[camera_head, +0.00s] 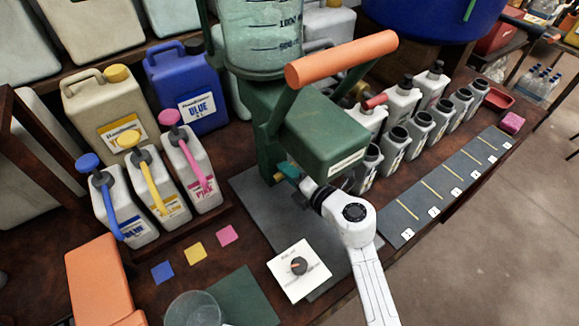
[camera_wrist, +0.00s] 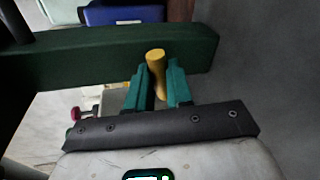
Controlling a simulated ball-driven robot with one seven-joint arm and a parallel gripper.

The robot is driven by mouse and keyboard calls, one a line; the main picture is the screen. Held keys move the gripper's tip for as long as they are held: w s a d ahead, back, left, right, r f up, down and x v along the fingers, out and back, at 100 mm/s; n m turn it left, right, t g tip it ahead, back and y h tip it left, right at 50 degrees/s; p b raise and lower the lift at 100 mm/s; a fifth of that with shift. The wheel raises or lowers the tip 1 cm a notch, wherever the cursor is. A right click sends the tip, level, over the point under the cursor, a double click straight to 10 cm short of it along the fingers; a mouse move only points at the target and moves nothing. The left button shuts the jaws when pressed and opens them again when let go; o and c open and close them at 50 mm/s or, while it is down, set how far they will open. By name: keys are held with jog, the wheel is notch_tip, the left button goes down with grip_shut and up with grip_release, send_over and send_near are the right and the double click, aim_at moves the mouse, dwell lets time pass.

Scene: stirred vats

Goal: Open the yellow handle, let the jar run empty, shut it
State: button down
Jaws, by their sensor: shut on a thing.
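The yellow handle (camera_wrist: 156,62) is a short rounded grip, seen in the wrist view in front of a dark green beam. My gripper (camera_wrist: 160,84) is shut on it, with one teal finger on each side. The clear jar (camera_head: 262,40), marked 500 and 1000, sits on the green stand at the top. I cannot tell its liquid level. The handle's open or shut position is also unclear.
An orange-gripped lever (camera_head: 340,58) slants above the housing. Blue, yellow and pink jugs (camera_head: 195,165) stand left. Grey containers (camera_head: 420,125) line up right. A dial card (camera_head: 298,270) and a clear cup (camera_head: 193,310) are at the front. The aisle floor at right is clear.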

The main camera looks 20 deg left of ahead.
jog(key=shift+d+f+m+y+p, duration=0.1)
jog(key=shift+m+y+p, duration=0.2)
jog(key=shift+m+p, duration=0.5)
jog(key=shift+f+m, duration=0.1)
jog(key=shift+m, duration=0.3)
jog(key=c, duration=1)
grip_release()
jog(key=p+v, duration=0.2)
jog(key=v, duration=0.8)
jog(key=shift+d+r, duration=0.25)
jog(key=shift+d, duration=0.15)
